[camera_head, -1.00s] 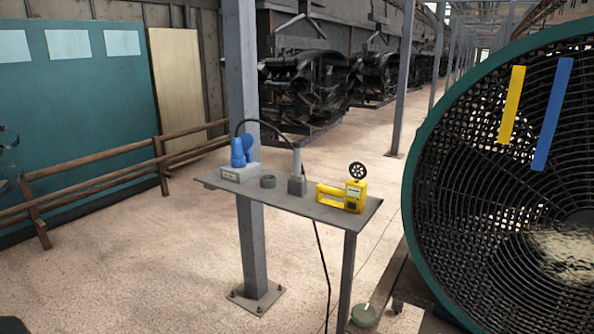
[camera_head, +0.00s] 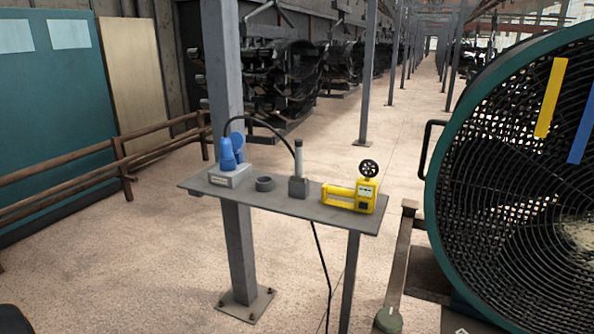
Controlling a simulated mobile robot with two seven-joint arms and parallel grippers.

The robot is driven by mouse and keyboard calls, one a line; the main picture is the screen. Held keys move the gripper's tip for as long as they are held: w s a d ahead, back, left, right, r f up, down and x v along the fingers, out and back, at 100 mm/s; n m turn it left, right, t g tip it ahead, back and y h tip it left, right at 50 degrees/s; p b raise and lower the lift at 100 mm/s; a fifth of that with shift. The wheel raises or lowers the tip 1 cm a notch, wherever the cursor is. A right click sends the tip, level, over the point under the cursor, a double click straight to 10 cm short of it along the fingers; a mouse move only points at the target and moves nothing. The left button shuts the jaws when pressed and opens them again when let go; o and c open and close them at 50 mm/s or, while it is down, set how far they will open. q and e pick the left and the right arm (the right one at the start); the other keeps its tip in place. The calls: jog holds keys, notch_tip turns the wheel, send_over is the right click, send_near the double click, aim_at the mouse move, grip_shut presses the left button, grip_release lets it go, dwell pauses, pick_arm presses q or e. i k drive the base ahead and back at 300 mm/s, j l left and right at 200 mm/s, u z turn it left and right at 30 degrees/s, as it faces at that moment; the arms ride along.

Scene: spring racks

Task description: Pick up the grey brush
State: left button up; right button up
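I cannot surely make out a grey brush. On the small grey table (camera_head: 330,217) stands an upright light-grey cylinder (camera_head: 299,157) on a dark grey block (camera_head: 298,188); I cannot tell whether it is the brush. A low dark grey ring (camera_head: 265,184) lies to its left. Neither of my grippers shows in the head view.
A blue device (camera_head: 230,155) on a grey box and a yellow instrument (camera_head: 352,197) share the table. A steel post (camera_head: 222,90) stands behind it. A large teal-rimmed fan (camera_head: 437,165) is at right, wooden rails (camera_head: 60,185) at left. Floor in front is open.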

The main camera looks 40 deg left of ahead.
aim_at(298, 177)
jog(key=j+z, duration=0.3)
jog(key=j, duration=0.6)
jog(key=j+z, duration=0.15)
jog(key=j, duration=0.4)
jog(key=j+z, duration=0.2)
jog(key=j, duration=0.35)
jog(key=j+z, duration=0.15)
jog(key=j, duration=0.4)
jog(key=k+j+z, duration=0.15)
jog(key=j, duration=0.4)
jog(key=k+j+z, duration=0.2)
jog(key=j, duration=0.3)
jog(key=i, duration=0.05)
